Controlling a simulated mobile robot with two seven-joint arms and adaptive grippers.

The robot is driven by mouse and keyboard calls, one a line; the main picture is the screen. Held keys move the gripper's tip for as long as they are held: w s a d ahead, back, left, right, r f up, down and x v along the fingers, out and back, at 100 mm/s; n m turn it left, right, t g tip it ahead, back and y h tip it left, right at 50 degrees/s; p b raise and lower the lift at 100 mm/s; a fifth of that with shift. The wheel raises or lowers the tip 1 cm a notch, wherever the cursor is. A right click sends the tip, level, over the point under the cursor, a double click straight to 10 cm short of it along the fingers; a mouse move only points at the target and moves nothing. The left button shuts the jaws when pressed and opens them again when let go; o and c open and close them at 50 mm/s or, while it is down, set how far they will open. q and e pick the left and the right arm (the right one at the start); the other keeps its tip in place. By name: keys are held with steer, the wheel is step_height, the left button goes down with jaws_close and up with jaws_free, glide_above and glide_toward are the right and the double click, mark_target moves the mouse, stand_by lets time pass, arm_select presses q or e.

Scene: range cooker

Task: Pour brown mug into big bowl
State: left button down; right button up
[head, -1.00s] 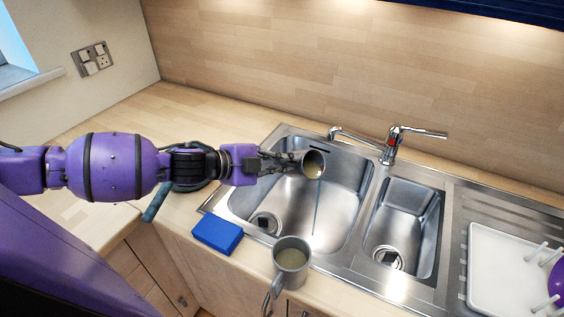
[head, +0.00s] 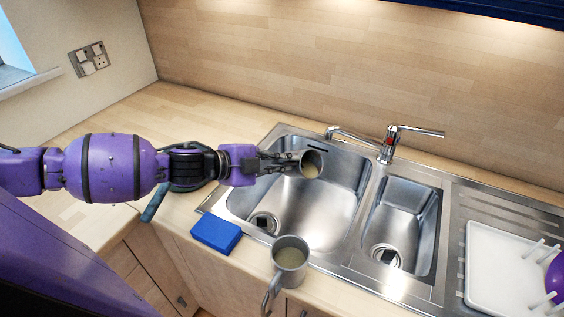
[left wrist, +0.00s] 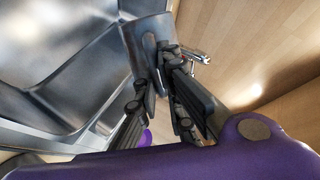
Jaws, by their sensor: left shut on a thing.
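My left gripper (head: 287,160) is shut on a mug (head: 312,164), grey outside with a brownish inside. The mug is tipped on its side above the big bowl (head: 320,210), the larger left sink basin, near its back left. Its mouth faces right and toward the camera. No stream shows below it. I cannot tell whether liquid is left inside. In the left wrist view, the gripper fingers (left wrist: 162,95) close around the mug's handle side, and the grey mug wall (left wrist: 148,35) shows beyond them. My right gripper is not in view.
A second grey mug (head: 290,256) with brownish contents stands upright on the front counter edge. A blue sponge (head: 216,233) lies left of it. The small basin (head: 402,225), tap (head: 388,150) and white dish rack (head: 500,270) are to the right.

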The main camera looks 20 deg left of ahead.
arm_select(q)
steer(key=shift+r, duration=0.15)
steer(key=shift+d+m, duration=0.3)
steer(key=shift+m, duration=0.1)
steer(key=shift+y, duration=0.3)
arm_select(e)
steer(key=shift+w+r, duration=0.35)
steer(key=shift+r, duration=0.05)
arm_select(q)
steer(key=shift+s, duration=0.1)
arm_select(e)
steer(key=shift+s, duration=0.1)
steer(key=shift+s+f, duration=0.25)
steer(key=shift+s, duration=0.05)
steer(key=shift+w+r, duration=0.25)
arm_select(q)
steer(key=shift+p, duration=0.3)
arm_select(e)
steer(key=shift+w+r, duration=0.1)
